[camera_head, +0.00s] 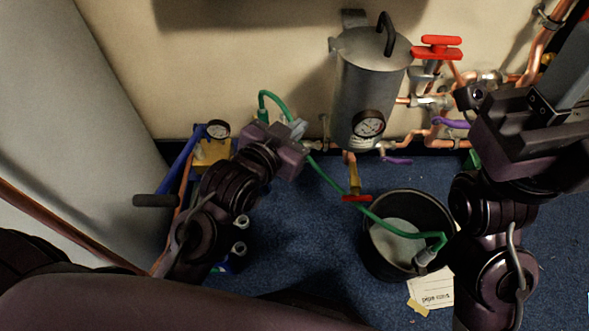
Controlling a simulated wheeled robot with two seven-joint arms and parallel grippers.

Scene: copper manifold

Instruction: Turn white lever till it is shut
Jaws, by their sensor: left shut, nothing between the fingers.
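My left gripper (298,129) reaches in from the left to the pipework left of the grey cylindrical tank (366,85). Its fingers are shut with nothing between them, close to the green hose and a small pipe fitting (322,145). I cannot clearly make out a white lever; the pale parts at the fingertips are too small to tell apart, and the gripper hides some of the pipework.
A black bucket (372,262) stands on the blue carpet with a green hose (345,198) running into it. Red handles (437,48) and purple levers (397,161) sit on the pipes. A blue-framed pump with a gauge (217,129) stands left. Paper (432,289) lies by the bucket.

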